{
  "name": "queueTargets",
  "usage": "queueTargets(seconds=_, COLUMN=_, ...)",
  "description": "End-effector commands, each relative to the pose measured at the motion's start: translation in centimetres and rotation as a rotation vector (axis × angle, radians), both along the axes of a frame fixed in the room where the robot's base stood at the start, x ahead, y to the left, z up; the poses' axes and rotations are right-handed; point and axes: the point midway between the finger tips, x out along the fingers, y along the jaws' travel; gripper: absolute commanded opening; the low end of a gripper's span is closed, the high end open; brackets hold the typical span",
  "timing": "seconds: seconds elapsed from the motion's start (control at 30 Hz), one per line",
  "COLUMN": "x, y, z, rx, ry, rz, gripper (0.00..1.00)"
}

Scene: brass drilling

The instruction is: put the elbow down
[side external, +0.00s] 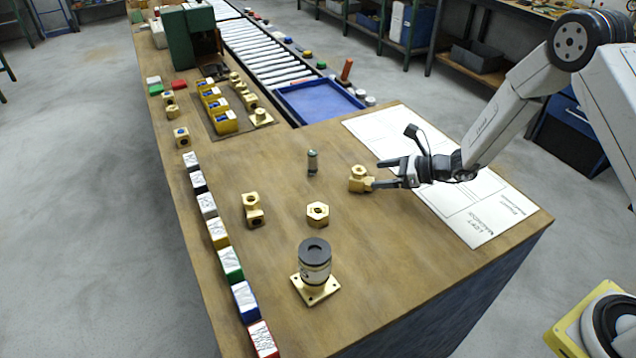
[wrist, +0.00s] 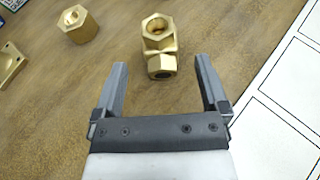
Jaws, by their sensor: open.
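The brass elbow (side external: 360,180) rests on the wooden bench, just left of the white printed sheet. In the wrist view the elbow (wrist: 160,47) shows a hex opening facing up and a second hex end pointing toward me. My gripper (side external: 384,173) is low beside it on the right, with its fingers pointing left. In the wrist view my gripper (wrist: 160,75) is open, and the elbow's near end lies between or just beyond the fingertips. There are gaps on both sides of the elbow, and neither finger appears to touch it.
A brass hex fitting (side external: 317,213), another brass fitting (side external: 252,210) and a small dark cylinder (side external: 312,162) stand nearby. A flanged part with a black top (side external: 314,262) is at the front. Coloured blocks (side external: 218,234) line the left edge.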

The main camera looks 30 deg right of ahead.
Motion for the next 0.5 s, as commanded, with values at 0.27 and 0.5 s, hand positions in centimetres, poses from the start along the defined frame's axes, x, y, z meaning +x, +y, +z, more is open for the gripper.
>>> queueTargets(seconds=0.27, x=-2.8, y=-2.9, z=1.7, rx=-0.001, ry=-0.001, rz=-0.002, gripper=0.94)
queueTargets(seconds=0.5, x=-4.0, y=-4.1, z=2.4, rx=-0.001, ry=-0.001, rz=-0.001, gripper=0.94)
